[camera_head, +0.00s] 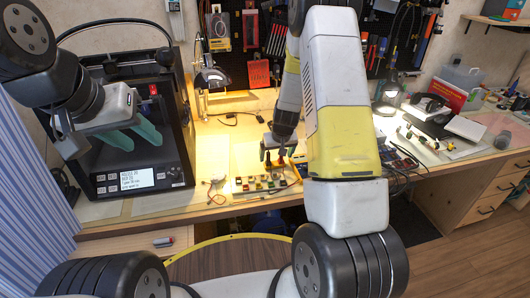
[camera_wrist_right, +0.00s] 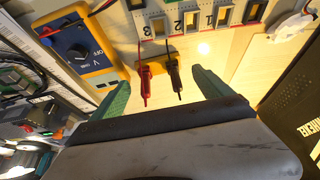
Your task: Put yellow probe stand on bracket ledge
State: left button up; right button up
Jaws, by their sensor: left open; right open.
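The yellow probe stand (camera_wrist_right: 156,69) shows in the right wrist view, with a red probe (camera_wrist_right: 146,84) and a black probe (camera_wrist_right: 175,77) in it. It lies between the fingers of my right gripper (camera_wrist_right: 160,82), which is open with a gap on both sides. In the head view my right gripper (camera_head: 280,156) is low over the bench, and the stand is hard to make out there. My left gripper (camera_head: 132,137) is open and empty in front of the black printer-like machine. I cannot surely pick out the bracket ledge.
A yellow multimeter (camera_wrist_right: 91,67) and a numbered strip (camera_wrist_right: 215,17) are close to the stand. A board with coloured parts (camera_head: 262,184) lies on the bench. The black machine (camera_head: 175,172) stands at left. My right arm hides part of the pegboard.

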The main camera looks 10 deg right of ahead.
aim_at(274, 163)
jog(key=x, duration=0.5)
jog(key=shift+w+d+f, duration=0.1)
jog(key=shift+w+d, duration=0.05)
jog(key=shift+c, duration=0.4)
jog(key=c, duration=1.4)
